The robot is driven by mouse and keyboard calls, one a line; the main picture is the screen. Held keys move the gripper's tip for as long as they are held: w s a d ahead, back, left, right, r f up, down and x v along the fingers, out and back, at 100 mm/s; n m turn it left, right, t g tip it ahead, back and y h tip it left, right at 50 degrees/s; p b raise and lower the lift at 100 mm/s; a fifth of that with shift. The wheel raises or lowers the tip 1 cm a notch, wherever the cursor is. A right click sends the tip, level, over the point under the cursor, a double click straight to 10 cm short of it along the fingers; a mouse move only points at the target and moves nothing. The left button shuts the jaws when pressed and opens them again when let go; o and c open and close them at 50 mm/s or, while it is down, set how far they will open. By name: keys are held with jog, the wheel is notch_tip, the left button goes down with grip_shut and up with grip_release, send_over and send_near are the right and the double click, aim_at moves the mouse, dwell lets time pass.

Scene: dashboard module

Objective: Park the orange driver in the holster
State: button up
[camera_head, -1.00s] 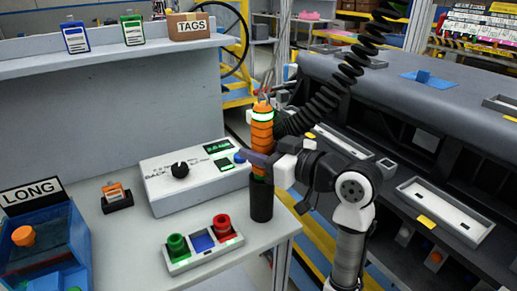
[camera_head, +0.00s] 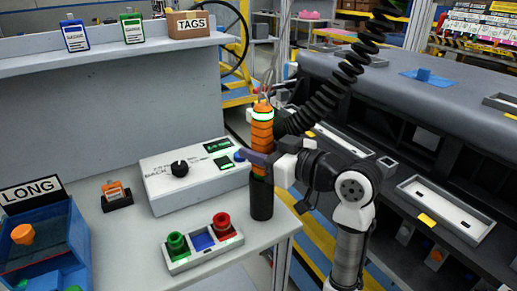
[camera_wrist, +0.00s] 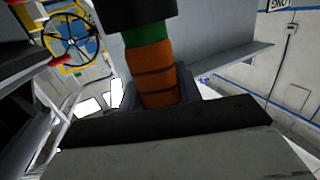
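The orange driver (camera_head: 262,134) stands upright at the right front of the bench, with a pale and green band near its top. The black holster (camera_head: 261,202) is a dark upright cylinder directly below, in line with the driver. The driver's lower end meets the holster's top; how deep it sits is hidden. In the wrist view the driver's orange body (camera_wrist: 155,75) lies between my fingers, with a green band and a black part above it.
A white controller box (camera_head: 190,175) with a knob and green display stands left of the holster. A tray of green, blue and red buttons (camera_head: 203,247) lies in front. A blue LONG bin (camera_head: 72,235) is at far left. A dark dashboard (camera_head: 430,110) fills the right.

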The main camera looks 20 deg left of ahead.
jog(key=o, duration=0.5)
